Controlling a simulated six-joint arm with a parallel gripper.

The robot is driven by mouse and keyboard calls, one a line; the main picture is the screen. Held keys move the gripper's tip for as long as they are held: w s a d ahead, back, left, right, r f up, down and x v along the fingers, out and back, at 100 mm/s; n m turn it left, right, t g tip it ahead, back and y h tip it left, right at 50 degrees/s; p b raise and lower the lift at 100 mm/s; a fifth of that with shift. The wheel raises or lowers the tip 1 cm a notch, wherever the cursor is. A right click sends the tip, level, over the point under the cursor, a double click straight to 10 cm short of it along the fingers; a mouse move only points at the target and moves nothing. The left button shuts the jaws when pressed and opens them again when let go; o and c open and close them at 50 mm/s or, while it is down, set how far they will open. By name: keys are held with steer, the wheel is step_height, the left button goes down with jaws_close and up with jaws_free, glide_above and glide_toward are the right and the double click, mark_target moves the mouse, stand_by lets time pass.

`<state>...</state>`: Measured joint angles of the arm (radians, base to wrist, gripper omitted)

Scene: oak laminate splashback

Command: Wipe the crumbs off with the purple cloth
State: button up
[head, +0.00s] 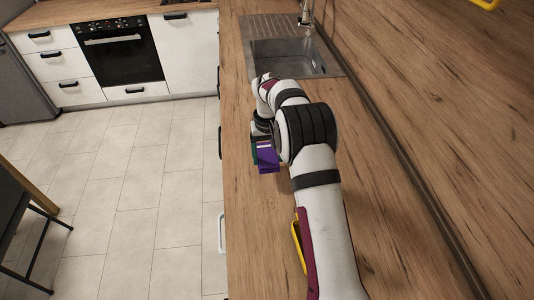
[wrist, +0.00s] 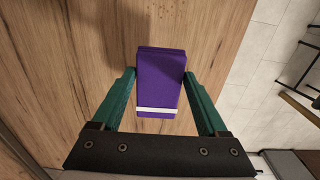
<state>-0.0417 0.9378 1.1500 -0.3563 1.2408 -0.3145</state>
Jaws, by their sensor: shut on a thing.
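The purple cloth (wrist: 161,75) is a folded pad with a white stripe near its end closest to my gripper. My gripper (wrist: 160,73) has its two green fingers against the cloth's left and right sides, shut on it. In the head view the cloth (head: 268,158) is at the wooden worktop, short of the sink and near the front edge. My gripper (head: 262,149) is partly hidden there by my arm. I cannot tell whether the cloth touches the wood. Faint dark specks show near the top of the wrist view; I cannot tell if they are crumbs or grain.
The worktop (head: 250,235) runs from the front to a steel sink (head: 290,58) with a tap (head: 305,12). The wooden splashback (head: 430,100) rises on the right. The worktop edge drops to the tiled floor (head: 130,210) on the left.

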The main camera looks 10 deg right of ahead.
steer(key=s, duration=1)
steer(key=shift+s+f, duration=0.15)
steer(key=shift+f, duration=1.05)
steer(key=shift+s+f, duration=0.15)
steer(key=shift+f, duration=1.05)
steer(key=shift+f, duration=0.6)
steer(key=shift+a, duration=0.15)
